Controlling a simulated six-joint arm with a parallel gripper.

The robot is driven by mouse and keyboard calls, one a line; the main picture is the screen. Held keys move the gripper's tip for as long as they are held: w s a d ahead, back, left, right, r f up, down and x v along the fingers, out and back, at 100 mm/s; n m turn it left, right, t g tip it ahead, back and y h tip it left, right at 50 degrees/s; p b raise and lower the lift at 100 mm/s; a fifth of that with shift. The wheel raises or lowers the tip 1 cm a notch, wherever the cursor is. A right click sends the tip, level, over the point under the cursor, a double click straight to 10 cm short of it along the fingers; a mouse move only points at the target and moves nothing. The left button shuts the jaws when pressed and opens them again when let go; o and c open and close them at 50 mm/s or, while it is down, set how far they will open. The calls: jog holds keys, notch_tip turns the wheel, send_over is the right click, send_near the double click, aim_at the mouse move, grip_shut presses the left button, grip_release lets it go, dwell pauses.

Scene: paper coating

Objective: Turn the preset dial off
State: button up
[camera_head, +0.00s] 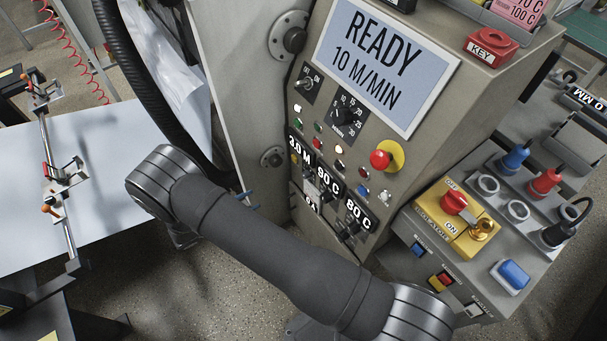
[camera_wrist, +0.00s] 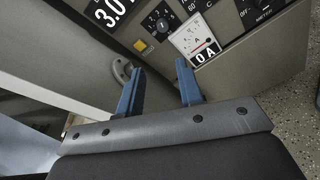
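The grey control panel (camera_head: 340,140) carries several black dials. In the wrist view, a black dial with numbers around it (camera_wrist: 161,22) sits below the 3.0 display, and I cannot read which dial is labelled preset. Another black dial marked OFF and METER (camera_wrist: 262,12) shows at the upper right. My gripper (camera_wrist: 160,88) has its two blue fingers wide apart with nothing between them. It is below the numbered dial in the picture and apart from it. In the head view, a bit of the blue fingers (camera_head: 248,200) shows left of the panel's lower displays.
A white meter reading 0 A (camera_wrist: 197,42) is beside the right finger. A yellow button (camera_wrist: 141,45) and a grey handle (camera_wrist: 124,70) are near the left finger. A red emergency button (camera_head: 381,158) sticks out from the panel. A red rotary switch (camera_head: 454,202) is at right.

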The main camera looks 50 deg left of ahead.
aim_at(306, 175)
notch_tip(306, 175, down, 5)
jog(key=w+d+m+t, duration=0.1)
jog(key=w+m+t, duration=0.1)
jog(key=w+m, duration=0.15)
jog(key=w+a+m+y, duration=0.1)
jog(key=w, duration=1.5)
jog(key=shift+w, duration=0.2)
jog(key=shift+r, duration=0.1)
jog(key=c, duration=0.7)
